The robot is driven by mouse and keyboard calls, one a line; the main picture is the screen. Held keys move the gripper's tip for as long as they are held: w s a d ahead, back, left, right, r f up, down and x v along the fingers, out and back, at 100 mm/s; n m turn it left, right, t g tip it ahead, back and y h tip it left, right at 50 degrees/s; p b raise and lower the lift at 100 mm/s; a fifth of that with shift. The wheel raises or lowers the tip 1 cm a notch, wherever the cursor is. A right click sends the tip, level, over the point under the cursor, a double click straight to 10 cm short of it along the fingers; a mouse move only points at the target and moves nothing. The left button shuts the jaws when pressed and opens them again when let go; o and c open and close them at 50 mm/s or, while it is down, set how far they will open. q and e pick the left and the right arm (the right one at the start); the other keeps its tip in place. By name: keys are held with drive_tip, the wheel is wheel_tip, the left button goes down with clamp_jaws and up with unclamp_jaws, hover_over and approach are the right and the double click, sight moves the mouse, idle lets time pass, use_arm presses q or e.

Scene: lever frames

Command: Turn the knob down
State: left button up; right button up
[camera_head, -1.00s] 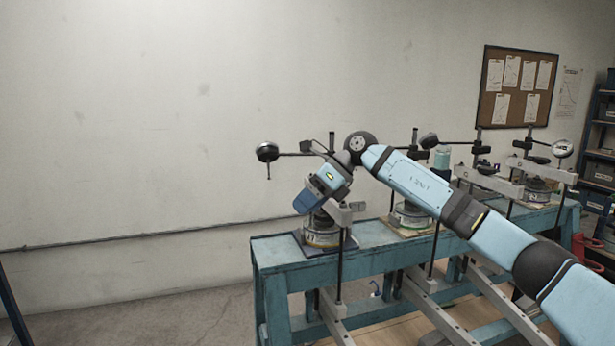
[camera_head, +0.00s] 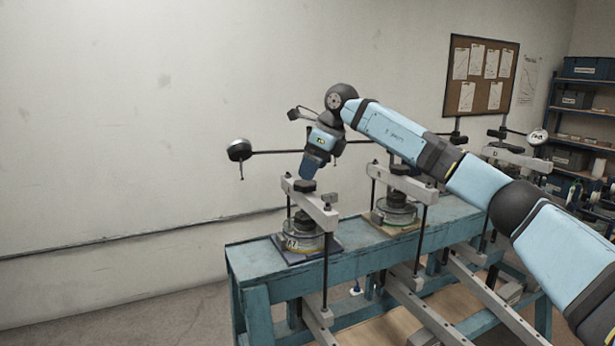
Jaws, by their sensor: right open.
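My right gripper (camera_head: 309,174) points down above the nearest lever frame on the blue bench. Its jaws are small in this view and partly hidden by its blue body. A dark round knob (camera_head: 304,187) sits on top of that frame's pale crossbeam (camera_head: 318,208), just under the gripper. I cannot tell whether the gripper touches it. Below the crossbeam is a round metal cell (camera_head: 302,238) on a dark blue base plate. A black ball-shaped weight (camera_head: 239,150) ends a thin horizontal rod to the left. My left gripper is not in view.
The blue bench (camera_head: 245,262) carries a second lever frame with a round cell (camera_head: 395,212), and more frames farther right. My right arm crosses above them. A pinboard (camera_head: 482,76) hangs on the wall, with shelves at the far right. The left side is open floor.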

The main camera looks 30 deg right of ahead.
sight(306, 182)
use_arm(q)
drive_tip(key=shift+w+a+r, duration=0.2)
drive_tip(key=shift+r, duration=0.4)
use_arm(e)
drive_tip(key=shift+x, duration=2.1)
drive_tip(key=shift+c, duration=0.5)
drive_tip(key=c, duration=0.8)
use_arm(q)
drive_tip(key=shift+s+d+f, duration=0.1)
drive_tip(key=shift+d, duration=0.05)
